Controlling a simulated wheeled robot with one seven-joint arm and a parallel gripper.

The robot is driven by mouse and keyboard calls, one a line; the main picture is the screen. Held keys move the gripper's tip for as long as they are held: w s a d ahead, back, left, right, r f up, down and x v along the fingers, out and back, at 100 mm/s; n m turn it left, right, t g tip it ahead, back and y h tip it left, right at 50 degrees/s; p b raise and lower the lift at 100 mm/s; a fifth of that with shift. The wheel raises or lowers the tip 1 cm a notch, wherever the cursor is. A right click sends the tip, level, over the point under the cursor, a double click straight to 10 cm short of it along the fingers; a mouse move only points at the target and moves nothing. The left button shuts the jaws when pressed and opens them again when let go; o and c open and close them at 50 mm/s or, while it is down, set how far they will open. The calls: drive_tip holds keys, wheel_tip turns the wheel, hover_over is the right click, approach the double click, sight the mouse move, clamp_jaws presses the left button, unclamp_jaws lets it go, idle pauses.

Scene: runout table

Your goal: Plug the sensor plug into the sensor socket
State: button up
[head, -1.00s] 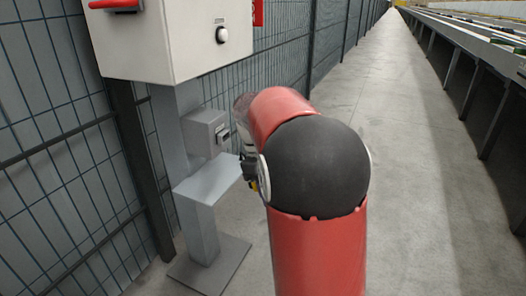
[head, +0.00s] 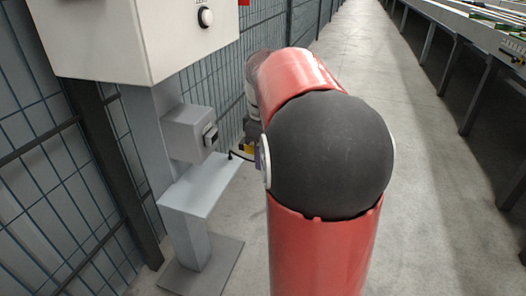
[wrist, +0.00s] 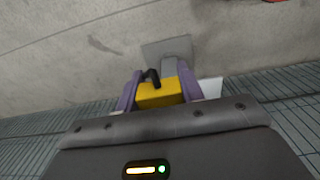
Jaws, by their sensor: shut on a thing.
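The sensor plug is a yellow block (wrist: 160,94) with a black cable end on it, held between the purple fingers of my gripper (wrist: 160,90) in the wrist view. In the head view a bit of the yellow plug (head: 248,149) shows left of my arm, with a dark cable by it; my arm hides most of the gripper. The sensor socket (head: 211,136) is a dark-framed fitting on the small grey box (head: 187,134) on the post. The plug is apart from it, to its right. I cannot make out the socket in the wrist view.
A grey shelf (head: 200,185) juts out below the box, over a floor plate (head: 230,250). A large pale cabinet (head: 140,40) hangs above. A mesh fence (head: 35,190) runs behind on the left. Open concrete floor (head: 345,60) lies ahead and right, beside a long conveyor (head: 480,25).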

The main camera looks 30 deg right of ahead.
sight(241, 148)
drive_tip(key=shift+w+a+p, duration=0.5)
drive_tip(key=shift+w+a, duration=0.4)
drive_tip(key=shift+w, duration=0.25)
drive_tip(key=shift+w+a+p, duration=0.45)
drive_tip(key=shift+w+a, duration=0.45)
drive_tip(key=shift+w, duration=0.25)
drive_tip(key=shift+p, duration=0.55)
drive_tip(key=shift+w+a+p, duration=0.65)
drive_tip(key=shift+w+a, duration=0.25)
drive_tip(key=shift+w, duration=0.2)
idle(0.6)
drive_tip(key=o, duration=1.1)
drive_tip(key=shift+d, duration=0.1)
